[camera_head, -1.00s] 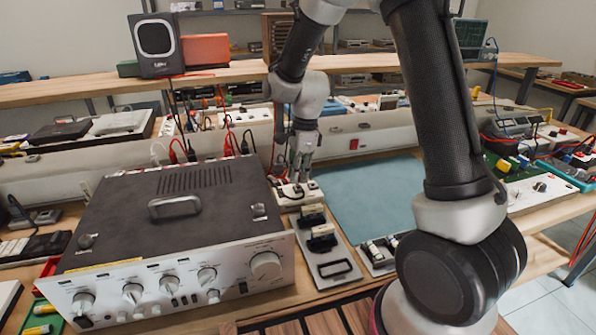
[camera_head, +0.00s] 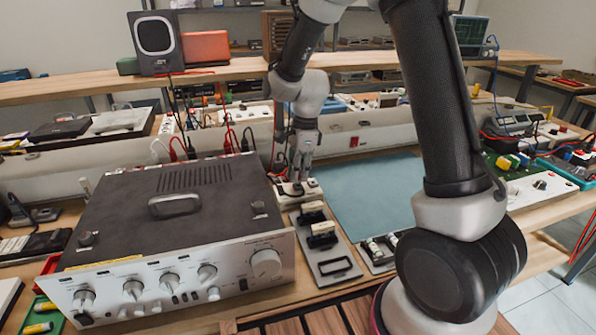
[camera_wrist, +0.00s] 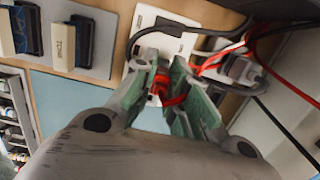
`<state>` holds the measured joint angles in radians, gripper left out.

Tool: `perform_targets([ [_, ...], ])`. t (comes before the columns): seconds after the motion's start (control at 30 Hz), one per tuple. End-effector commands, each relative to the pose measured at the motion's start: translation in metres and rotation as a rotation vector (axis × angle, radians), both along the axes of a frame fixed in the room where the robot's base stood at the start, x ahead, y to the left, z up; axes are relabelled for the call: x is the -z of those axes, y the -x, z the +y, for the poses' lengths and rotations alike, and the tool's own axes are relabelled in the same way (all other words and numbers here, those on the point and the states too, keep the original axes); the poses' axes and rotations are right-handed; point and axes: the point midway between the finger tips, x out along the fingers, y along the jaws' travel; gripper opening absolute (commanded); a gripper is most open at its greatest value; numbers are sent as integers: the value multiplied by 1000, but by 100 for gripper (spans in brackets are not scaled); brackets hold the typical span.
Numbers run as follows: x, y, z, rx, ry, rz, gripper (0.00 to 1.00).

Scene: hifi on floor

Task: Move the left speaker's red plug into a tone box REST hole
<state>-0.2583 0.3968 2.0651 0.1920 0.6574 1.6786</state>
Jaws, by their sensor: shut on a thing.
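My gripper (camera_wrist: 163,88) is shut on a red plug (camera_wrist: 162,80), seen between its green-padded fingers in the wrist view. A red lead runs from it toward the right. The white tone box (camera_wrist: 163,42) lies just beyond the fingertips, with a dark label on top. In the head view my gripper (camera_head: 298,176) points down over the tone box (camera_head: 312,193), right of the amplifier. The fingers hide the plug's tip, so I cannot tell whether it is in a hole. A grey-black speaker (camera_head: 156,44) stands on the back shelf at left.
The silver-fronted amplifier (camera_head: 165,228) fills the left foreground, with red and black leads (camera_head: 230,140) behind it. A grey plate (camera_head: 335,246) with black blocks lies in front of the tone box. A blue-green mat (camera_head: 375,195) to the right is mostly bare. Dark cables cross near my fingers.

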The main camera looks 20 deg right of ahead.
Motion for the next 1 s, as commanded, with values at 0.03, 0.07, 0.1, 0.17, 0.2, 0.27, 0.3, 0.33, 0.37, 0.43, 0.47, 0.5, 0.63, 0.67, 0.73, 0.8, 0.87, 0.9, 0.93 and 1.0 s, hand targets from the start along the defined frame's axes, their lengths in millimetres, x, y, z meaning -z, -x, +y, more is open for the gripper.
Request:
perform_targets([
  [0.03,1,0,0,0,0,0,0],
  [0.07,1,0,0,0,0,0,0],
  [0.1,2,0,0,0,0,1,0],
  [0.17,2,0,0,0,0,1,0],
  [0.2,3,0,0,0,0,1,0],
  [0.27,4,0,0,0,0,1,0],
  [0.3,4,0,0,0,0,1,0],
  [0.33,4,0,0,0,0,1,0],
  [0.37,5,0,0,0,0,1,0],
  [0.43,6,0,0,0,0,1,0],
  [0.47,6,0,0,0,0,1,0],
  [0.5,6,0,0,0,0,1,0],
  [0.63,8,0,0,0,0,1,0],
  [0.67,8,0,0,0,0,1,0],
  [0.73,9,0,0,0,0,1,0],
  [0.8,10,0,0,0,0,1,0],
  [0.87,11,0,0,0,0,1,0],
  [0.9,11,0,0,0,0,0,0],
  [0.93,11,0,0,0,0,0,0],
  [1.0,12,0,0,0,0,0,0],
])
